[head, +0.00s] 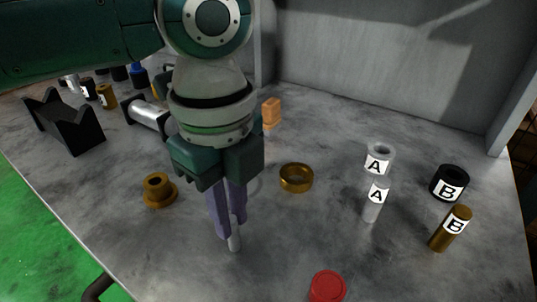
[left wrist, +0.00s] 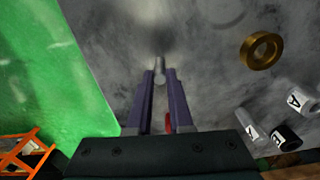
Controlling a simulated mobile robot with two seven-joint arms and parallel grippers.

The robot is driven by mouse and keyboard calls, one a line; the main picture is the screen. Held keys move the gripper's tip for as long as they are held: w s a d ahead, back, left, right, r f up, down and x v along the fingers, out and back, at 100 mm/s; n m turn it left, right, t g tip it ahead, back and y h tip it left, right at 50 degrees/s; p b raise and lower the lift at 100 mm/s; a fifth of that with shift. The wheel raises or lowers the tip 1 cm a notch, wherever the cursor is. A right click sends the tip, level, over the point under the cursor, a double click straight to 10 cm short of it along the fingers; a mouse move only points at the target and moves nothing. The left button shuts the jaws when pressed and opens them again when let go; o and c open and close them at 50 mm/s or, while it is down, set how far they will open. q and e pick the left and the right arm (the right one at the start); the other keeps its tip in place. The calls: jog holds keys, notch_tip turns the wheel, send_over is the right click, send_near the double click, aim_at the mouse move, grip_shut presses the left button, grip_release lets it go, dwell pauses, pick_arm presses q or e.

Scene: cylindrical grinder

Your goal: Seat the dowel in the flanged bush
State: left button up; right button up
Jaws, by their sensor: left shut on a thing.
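My left gripper (head: 227,222) is shut on the dowel (head: 234,238), a slim grey metal pin that points down between the fingertips. In the left wrist view the dowel (left wrist: 159,72) sticks out beyond the fingertips of the left gripper (left wrist: 160,84). I cannot tell whether its lower end touches the table. The flanged bush (head: 158,190) is brass and stands on its flange on the table, left of the gripper and apart from the dowel. It is not seen in the left wrist view. My right gripper is not in view.
A brass ring (head: 296,178) lies right of the gripper. Labelled A and B pieces, including a brass B pin (head: 450,229) and a black B ring (head: 449,183), stand at right. A red cylinder (head: 327,286) is in front. A black V-block (head: 64,122) stands left.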

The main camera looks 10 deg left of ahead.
pick_arm(q)
grip_shut()
